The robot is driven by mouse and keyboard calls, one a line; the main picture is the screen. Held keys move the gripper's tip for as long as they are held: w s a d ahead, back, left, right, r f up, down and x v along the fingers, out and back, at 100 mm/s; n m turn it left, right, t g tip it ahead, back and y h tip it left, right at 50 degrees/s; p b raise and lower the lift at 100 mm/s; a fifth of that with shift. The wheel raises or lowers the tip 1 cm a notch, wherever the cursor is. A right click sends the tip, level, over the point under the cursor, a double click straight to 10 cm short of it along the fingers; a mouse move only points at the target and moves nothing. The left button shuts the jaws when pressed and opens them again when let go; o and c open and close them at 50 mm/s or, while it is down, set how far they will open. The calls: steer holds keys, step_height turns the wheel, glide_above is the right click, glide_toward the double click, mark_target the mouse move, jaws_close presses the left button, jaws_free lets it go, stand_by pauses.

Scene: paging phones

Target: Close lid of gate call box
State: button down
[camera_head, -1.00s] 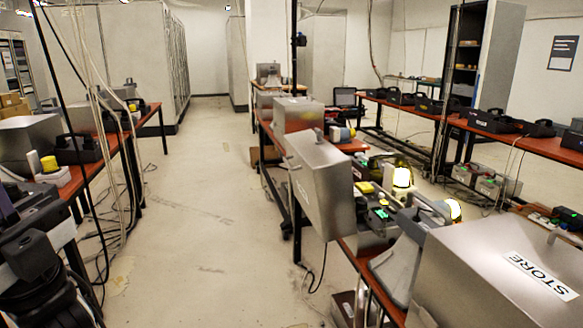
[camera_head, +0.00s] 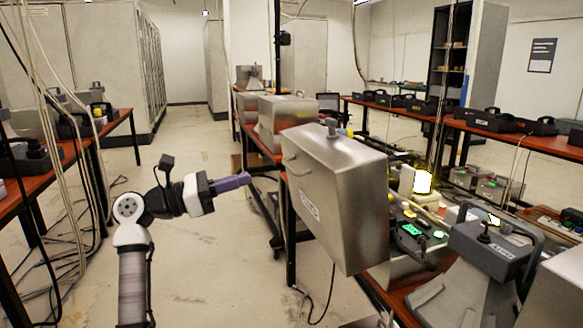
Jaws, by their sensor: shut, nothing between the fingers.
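A large grey metal lid (camera_head: 335,190) stands swung open at the near edge of the right-hand table. It has a handle on its left side and a small white label whose text I cannot read clearly. Behind and right of it lies the open box interior, with a green-lit device (camera_head: 411,230); much of the box is hidden by the lid. My gripper (camera_head: 247,179) has purple fingers that point right, toward the lid. It appears left of the lid, with a visible gap in the picture. It is shut and empty.
A grey handset unit (camera_head: 490,245) and another metal box (camera_head: 560,285) stand at the right. A lit lamp (camera_head: 422,182) is behind the lid. A table with hanging cables is on the left. The floor aisle (camera_head: 195,265) is clear.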

mark_target(314, 158)
steer(key=p+x, duration=0.2)
steer(key=x, duration=1.2)
steer(key=shift+f, duration=0.1)
steer(key=shift+d, duration=0.1)
